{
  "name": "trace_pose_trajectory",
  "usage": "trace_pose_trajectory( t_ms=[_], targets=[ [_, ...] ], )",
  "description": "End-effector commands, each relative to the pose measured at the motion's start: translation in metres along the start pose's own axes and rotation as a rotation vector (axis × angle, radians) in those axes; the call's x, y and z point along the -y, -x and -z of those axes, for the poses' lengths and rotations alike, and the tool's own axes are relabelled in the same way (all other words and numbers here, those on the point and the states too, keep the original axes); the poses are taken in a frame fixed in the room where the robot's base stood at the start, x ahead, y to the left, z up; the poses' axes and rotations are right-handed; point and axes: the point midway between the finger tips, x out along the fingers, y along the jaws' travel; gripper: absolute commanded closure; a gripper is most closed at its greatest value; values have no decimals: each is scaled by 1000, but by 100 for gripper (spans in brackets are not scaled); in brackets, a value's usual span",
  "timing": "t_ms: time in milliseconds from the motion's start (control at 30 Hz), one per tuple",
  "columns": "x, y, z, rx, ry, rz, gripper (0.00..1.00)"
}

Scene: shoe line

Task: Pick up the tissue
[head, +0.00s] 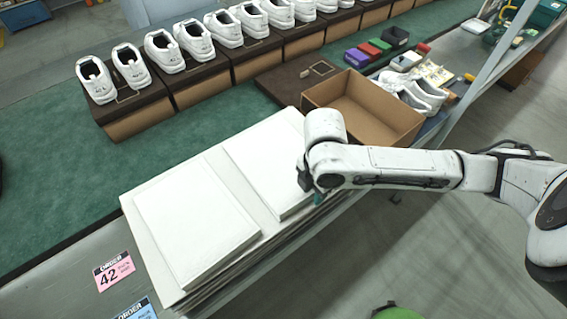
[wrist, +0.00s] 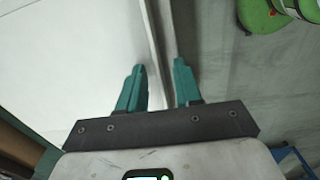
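Two flat white stacks of what looks like tissue lie side by side on a pale board: a left stack (head: 195,220) and a right stack (head: 265,165). A white sheet surface (wrist: 70,60) fills the left of the wrist view. My gripper (wrist: 158,85) has two teal fingers standing apart with a gap between them. The left finger overlaps the white surface and the right finger is past its edge. In the head view my arm covers most of the gripper and the near right corner of the right stack. Whether the fingers touch anything cannot be told.
An open brown cardboard box (head: 365,105) stands just behind my arm. Several white shoes line the brown stands at the back. Pink (head: 114,272) and blue order cards lie at the front left. Green round objects (wrist: 262,15) are on the floor side.

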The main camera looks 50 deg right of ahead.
Motion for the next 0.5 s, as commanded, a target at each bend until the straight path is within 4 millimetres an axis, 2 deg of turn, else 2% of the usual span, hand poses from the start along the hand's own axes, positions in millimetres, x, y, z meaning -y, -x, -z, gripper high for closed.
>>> trace_pose_trajectory(
  t_ms=[133,500],
  targets=[
    [0,0,0,0,0,0,67],
    [0,0,0,0,0,0,100]
  ],
)
